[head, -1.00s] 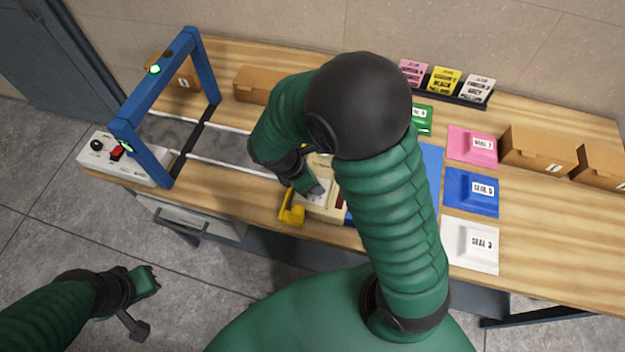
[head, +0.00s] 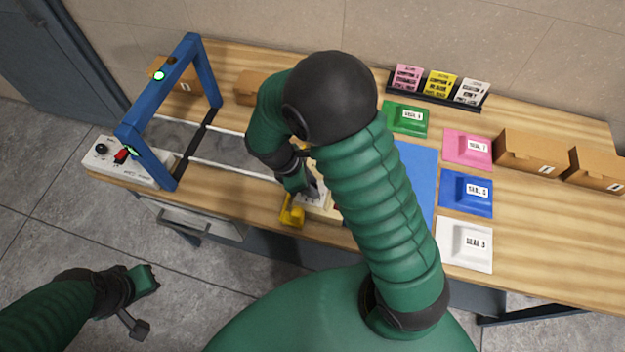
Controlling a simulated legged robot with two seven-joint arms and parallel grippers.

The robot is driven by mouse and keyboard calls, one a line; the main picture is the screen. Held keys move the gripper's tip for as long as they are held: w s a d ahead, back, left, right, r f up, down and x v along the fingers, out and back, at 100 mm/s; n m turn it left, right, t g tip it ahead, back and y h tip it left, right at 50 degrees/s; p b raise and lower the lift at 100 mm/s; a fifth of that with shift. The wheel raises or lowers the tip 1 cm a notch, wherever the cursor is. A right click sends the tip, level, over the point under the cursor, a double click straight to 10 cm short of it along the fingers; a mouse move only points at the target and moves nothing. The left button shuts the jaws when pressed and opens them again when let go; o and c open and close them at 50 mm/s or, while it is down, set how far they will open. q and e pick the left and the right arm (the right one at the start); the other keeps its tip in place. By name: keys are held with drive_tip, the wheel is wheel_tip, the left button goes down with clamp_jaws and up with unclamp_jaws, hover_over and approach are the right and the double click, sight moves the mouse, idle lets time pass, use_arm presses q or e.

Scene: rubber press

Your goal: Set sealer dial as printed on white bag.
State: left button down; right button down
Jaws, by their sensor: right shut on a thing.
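The white bag (head: 464,243) lies flat at the front right of the bench, with a label that reads SEAL 3. The sealer (head: 318,208) is a cream box at the bench's front middle with a yellow part (head: 291,211) at its left. My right arm hides most of it, and its dial cannot be made out. My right gripper (head: 310,191) is down at the top of the sealer, shut on a part that I take to be the dial, largely hidden by the gripper. My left gripper (head: 140,302) hangs over the floor, away from the bench; its jaws are unclear.
Green (head: 405,118), pink (head: 467,148) and blue (head: 466,193) bags lie behind the white one. A blue mat (head: 418,170) is left of them. A blue gate (head: 150,105) spans a conveyor (head: 235,150) at left. Cardboard boxes (head: 538,155) stand at right.

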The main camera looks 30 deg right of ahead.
drive_tip(key=shift+w+a+r+m+g+y+p, duration=0.2)
drive_tip(key=shift+m+p, duration=0.25)
drive_tip(key=shift+m, duration=0.35)
drive_tip(key=shift+w+d+f+m+g+y+p, duration=0.15)
drive_tip(key=shift+m+g+p, duration=0.2)
drive_tip(key=shift+m, duration=0.45)
drive_tip(key=shift+r, duration=0.1)
drive_tip(key=c, duration=1.4)
unclamp_jaws()
drive_tip(key=shift+o, duration=1.1)
drive_tip(key=shift+a, duration=0.1)
drive_tip(key=shift+o, duration=0.5)
drive_tip(key=shift+a, duration=0.1)
